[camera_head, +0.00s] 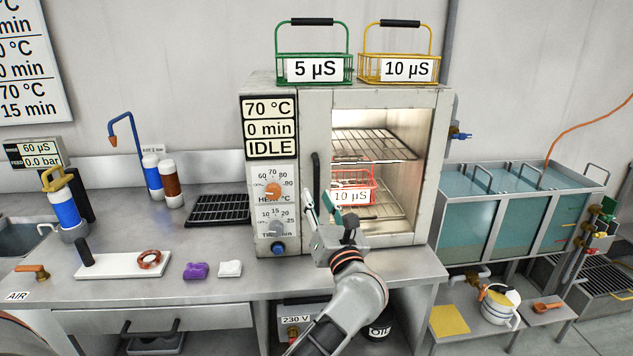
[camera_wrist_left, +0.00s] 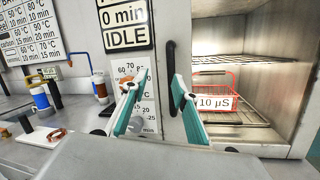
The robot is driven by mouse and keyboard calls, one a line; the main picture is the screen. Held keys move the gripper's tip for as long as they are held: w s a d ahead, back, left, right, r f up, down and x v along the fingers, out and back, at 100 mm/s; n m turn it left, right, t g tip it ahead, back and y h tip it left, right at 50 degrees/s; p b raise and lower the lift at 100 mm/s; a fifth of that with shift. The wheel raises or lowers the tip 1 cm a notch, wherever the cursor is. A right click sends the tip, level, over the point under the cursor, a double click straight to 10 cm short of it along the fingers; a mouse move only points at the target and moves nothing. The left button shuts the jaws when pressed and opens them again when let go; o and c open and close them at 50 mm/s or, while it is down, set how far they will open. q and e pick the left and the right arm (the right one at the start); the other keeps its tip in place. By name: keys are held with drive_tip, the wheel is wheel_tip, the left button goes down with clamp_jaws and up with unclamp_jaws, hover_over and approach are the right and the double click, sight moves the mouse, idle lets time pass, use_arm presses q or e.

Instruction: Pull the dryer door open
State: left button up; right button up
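The dryer (camera_head: 290,95) stands on the metal bench with its door (camera_head: 322,125) looking shut. Through the door's large window I see lit wire racks and a red basket (camera_head: 351,184) labelled 10 µS. The dark vertical door handle (camera_head: 316,178) is on the door's left edge; it also shows in the left wrist view (camera_wrist_left: 170,62). My left gripper (camera_head: 322,201) is open and empty in front of the handle's lower part. In the left wrist view its teal-padded fingers (camera_wrist_left: 154,88) are spread, with the handle's lower end between them, nearer the right finger. Contact cannot be told. My right gripper is not in view.
Green (camera_head: 314,68) and yellow (camera_head: 399,68) baskets stand on the dryer. The control panel (camera_head: 271,200) with its knobs is left of the handle. A black rack (camera_head: 218,209) lies on the bench further left. Water tanks (camera_head: 515,218) stand to the right.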

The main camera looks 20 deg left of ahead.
sight(318, 184)
use_arm(q)
drive_tip(key=shift+w+a+n+g+h+p, duration=0.25)
drive_tip(key=shift+w+a+n, duration=0.4)
drive_tip(key=shift+w, duration=0.7)
drive_tip(key=shift+w+a+n+g+h, duration=0.2)
drive_tip(key=shift+w+a+n+g, duration=0.35)
drive_tip(key=shift+w, duration=0.75)
drive_tip(key=shift+w+a+n+g+h+p, duration=0.2)
drive_tip(key=shift+w+a+n, duration=0.55)
drive_tip(key=shift+w, duration=0.6)
drive_tip(key=shift+a, duration=0.15)
clamp_jaws()
